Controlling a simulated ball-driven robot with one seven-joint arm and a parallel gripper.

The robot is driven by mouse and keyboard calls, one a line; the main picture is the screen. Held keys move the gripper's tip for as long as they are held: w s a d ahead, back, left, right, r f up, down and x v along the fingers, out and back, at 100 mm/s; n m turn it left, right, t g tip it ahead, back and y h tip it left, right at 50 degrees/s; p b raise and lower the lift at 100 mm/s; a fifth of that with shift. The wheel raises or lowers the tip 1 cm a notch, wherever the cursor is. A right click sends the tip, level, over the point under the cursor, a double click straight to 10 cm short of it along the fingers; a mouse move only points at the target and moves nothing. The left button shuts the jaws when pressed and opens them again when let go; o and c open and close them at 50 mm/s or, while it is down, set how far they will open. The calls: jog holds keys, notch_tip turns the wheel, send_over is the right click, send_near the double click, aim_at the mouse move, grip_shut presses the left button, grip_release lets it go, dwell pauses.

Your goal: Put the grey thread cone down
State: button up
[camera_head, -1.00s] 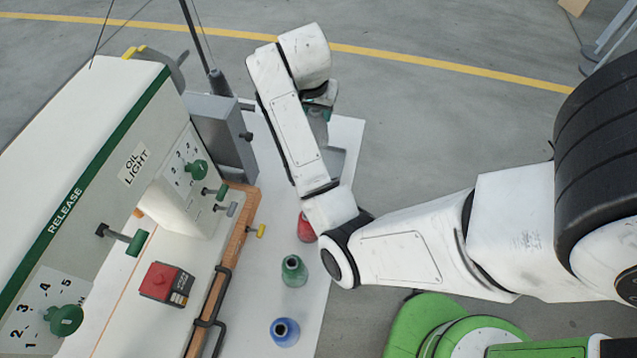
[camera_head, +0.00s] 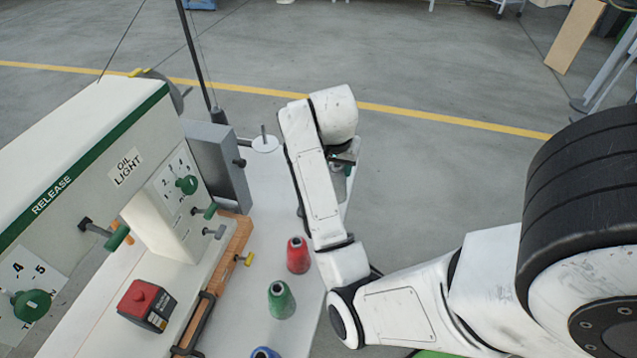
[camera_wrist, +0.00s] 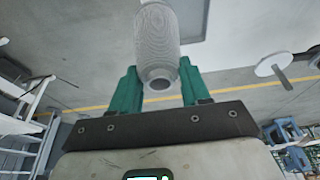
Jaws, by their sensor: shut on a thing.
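The grey thread cone (camera_wrist: 158,42) is between the green fingers of my gripper (camera_wrist: 158,88) in the wrist view, with its open end towards the camera. My gripper is shut on it. In the head view my gripper (camera_head: 344,166) is at the far right side of the white table (camera_head: 232,264), mostly hidden behind my own arm. Only a sliver of grey shows below the fingers there. I cannot tell the gap between cone and table.
A red cone (camera_head: 298,256), a green cone (camera_head: 281,300) and a blue cone (camera_head: 265,353) stand in a row on the table. A white disc with an upright pin (camera_head: 265,144) is at the far end.

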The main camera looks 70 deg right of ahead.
jog(key=w+d+f+p, duration=0.2)
jog(key=w+d+f, duration=0.2)
jog(key=f, duration=0.5)
jog(key=shift+w+f, duration=0.4)
jog(key=shift+w, duration=0.6)
jog(key=shift+f, duration=0.1)
jog(key=o, duration=1.1)
jog(key=b+v, duration=0.1)
jog(key=v, duration=1.1)
